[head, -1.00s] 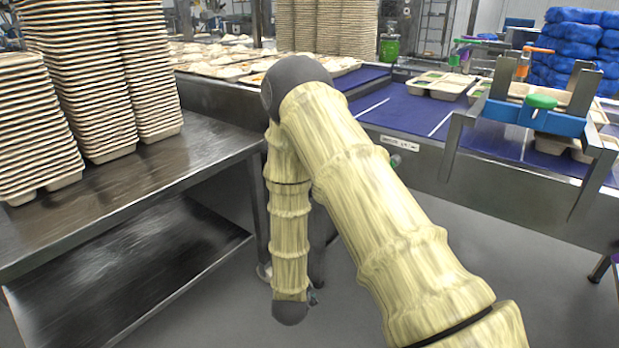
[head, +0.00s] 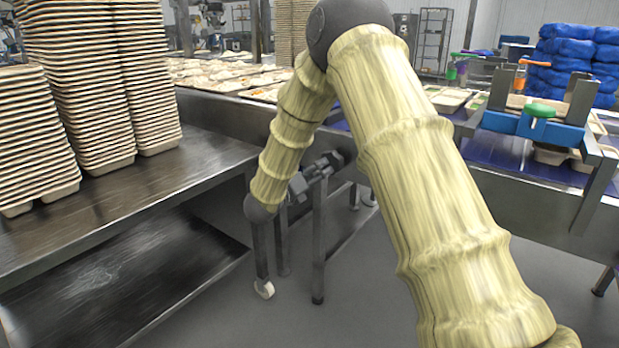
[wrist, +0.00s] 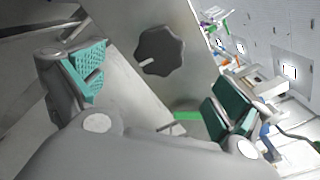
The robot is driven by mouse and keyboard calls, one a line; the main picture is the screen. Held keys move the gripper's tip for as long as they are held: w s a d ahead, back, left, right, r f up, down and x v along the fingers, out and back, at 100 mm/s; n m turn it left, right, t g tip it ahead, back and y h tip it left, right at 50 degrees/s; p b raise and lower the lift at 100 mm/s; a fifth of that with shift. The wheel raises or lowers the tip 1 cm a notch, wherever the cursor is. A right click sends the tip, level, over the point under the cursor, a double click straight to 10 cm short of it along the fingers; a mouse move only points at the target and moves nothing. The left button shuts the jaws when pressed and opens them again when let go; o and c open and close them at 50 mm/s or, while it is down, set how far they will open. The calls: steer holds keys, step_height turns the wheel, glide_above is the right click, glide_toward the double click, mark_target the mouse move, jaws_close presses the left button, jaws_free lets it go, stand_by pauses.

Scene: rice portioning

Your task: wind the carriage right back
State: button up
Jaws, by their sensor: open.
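A dark lobed knob (wrist: 160,52) with a pale mark stands on a grey metal panel (wrist: 125,30) in the wrist view. My gripper (wrist: 157,88) is open, with teal pads on either side of the picture. The knob shows between and beyond the fingers, not gripped. In the head view my gripper (head: 322,172) is small and partly hidden by my arm, in front of the conveyor's side. A metal frame with a blue crosspiece (head: 515,124) and a green knob (head: 538,110) spans the conveyor at the right. I cannot tell whether it is the carriage.
A steel table (head: 105,205) with tall stacks of trays (head: 85,80) stands at the left. The blue conveyor belt (head: 500,152) carries filled trays (head: 448,97). Blue bags (head: 570,55) are piled at the back right. Bare floor (head: 350,285) lies below my gripper.

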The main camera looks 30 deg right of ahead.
mark_target(329, 165)
steer(key=x, duration=0.8)
steer(key=shift+d+f+b, duration=0.1)
steer(key=shift+f+b, duration=0.05)
steer(key=shift+b, duration=0.2)
steer(key=shift+w+d, duration=0.25)
steer(key=shift+d, duration=0.1)
steer(key=c, duration=1.1)
steer(key=shift+c, duration=0.2)
steer(key=m+b, duration=0.1)
steer(key=b, duration=0.2)
steer(key=shift+m+b, duration=0.8)
steer(key=shift+b, duration=0.4)
steer(key=shift+m+b, duration=0.3)
steer(key=shift+b, duration=0.7)
